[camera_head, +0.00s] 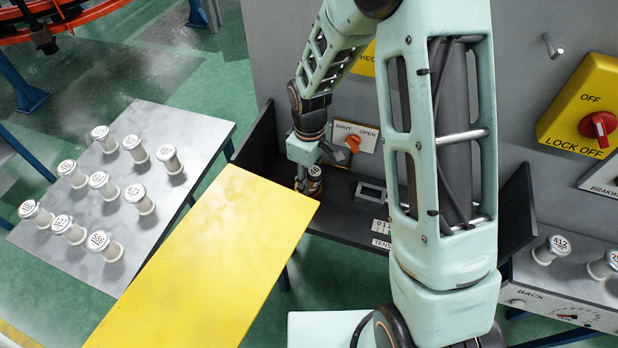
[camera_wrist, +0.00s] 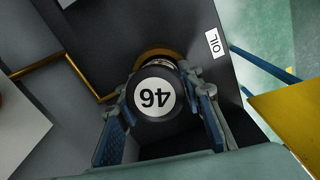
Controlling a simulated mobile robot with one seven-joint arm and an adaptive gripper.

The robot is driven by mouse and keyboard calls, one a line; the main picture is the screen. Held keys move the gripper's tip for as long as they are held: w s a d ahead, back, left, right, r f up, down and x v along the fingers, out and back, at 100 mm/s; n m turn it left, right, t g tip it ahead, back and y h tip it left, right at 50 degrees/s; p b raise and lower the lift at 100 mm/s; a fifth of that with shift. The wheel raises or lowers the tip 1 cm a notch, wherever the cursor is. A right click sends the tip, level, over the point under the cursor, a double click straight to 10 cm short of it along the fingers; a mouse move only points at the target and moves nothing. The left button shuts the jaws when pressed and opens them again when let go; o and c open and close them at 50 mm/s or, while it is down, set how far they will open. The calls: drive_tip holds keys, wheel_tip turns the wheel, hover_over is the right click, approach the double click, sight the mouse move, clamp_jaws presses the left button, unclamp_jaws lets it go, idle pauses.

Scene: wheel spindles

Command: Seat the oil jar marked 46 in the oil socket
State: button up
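The oil jar marked 46 (camera_wrist: 153,98) has a dark cap with a white number disc and sits between the fingers of my gripper (camera_wrist: 160,105) in the wrist view. Both fingers lie close against its sides. A brass ring (camera_wrist: 155,54) at the oil socket shows behind the jar's far edge, beside the OIL label (camera_wrist: 214,42). The jar's lower end is hidden, so I cannot tell how deep it sits. In the head view the jar (camera_head: 315,180) is upright at the left end of the dark tray, with my gripper (camera_head: 303,180) at it.
A yellow panel (camera_head: 215,260) stands close by in front. The dark tray (camera_head: 345,215) has side walls and a SHUT/OPEN orange handle (camera_head: 352,143) behind. A grey table (camera_head: 75,240) at left holds several white-capped jars (camera_head: 140,198). A brass pipe (camera_wrist: 85,75) runs near the ring.

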drive_tip(key=o, duration=0.4)
drive_tip(key=shift+r, duration=0.1)
drive_tip(key=shift+c, duration=0.2)
drive_tip(key=shift+r, duration=0.1)
wheel_tip(320, 180, up, 12)
drive_tip(key=shift+f, duration=0.1)
idle(0.3)
